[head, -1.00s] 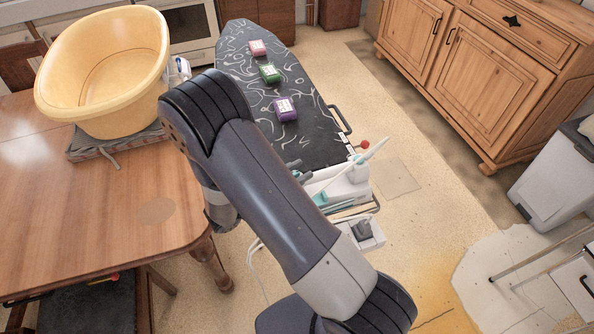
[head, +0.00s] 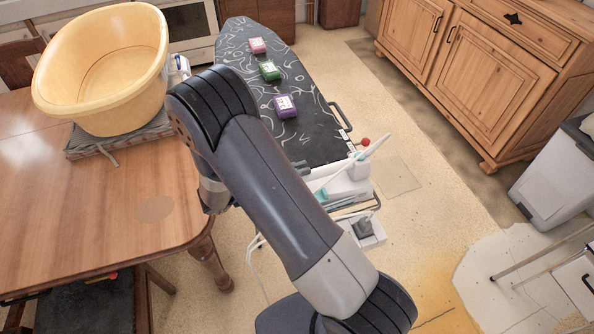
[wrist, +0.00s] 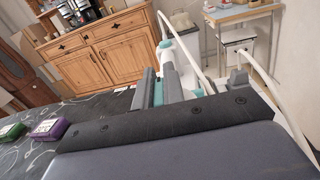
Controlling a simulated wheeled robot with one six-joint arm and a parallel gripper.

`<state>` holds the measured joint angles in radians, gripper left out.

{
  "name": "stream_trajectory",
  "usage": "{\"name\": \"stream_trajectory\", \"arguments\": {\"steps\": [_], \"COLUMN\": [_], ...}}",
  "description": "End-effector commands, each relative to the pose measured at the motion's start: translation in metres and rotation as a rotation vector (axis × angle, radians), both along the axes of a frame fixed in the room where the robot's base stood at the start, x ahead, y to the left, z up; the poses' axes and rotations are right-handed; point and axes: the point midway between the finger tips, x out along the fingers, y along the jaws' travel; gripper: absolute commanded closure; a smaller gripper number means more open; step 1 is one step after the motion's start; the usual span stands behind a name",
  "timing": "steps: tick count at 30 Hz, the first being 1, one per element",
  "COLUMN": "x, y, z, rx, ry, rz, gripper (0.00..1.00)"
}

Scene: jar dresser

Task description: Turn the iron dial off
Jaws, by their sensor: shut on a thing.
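The white and teal iron (head: 352,186) sits at the near end of the ironing board, partly hidden by my arm in the head view. It also shows in the wrist view (wrist: 190,82), just beyond my gripper. My gripper (wrist: 159,88) is at the iron, its two grey fingers close together on a narrow teal part between them. I take this part for the dial, but its face and setting are hidden by the fingers. In the head view my gripper is mostly hidden behind my arm.
The dark patterned ironing board (head: 320,140) carries pink (head: 258,46), green (head: 270,71) and purple (head: 285,107) packs. A wooden table (head: 100,195) with a yellow tub (head: 100,105) stands left. A wooden cabinet (head: 480,75) stands right. Floor between board and cabinet is clear.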

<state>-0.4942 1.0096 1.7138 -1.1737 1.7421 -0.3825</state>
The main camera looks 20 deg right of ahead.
Motion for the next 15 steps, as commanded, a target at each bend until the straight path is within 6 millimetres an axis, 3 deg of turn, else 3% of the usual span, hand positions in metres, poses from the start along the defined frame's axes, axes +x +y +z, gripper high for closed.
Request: {"name": "stream_trajectory", "arguments": {"steps": [11, 12, 15], "x": [-0.0010, -0.0010, -0.0010], "y": [0.0001, 0.0002, 0.0001], "z": [0.0004, 0.0004, 0.0004], "rx": [0.001, 0.001, 0.001], "ry": [0.002, 0.002, 0.002], "rz": [-0.052, -0.051, -0.051], "gripper": [1.00, 0.89, 0.81]}}
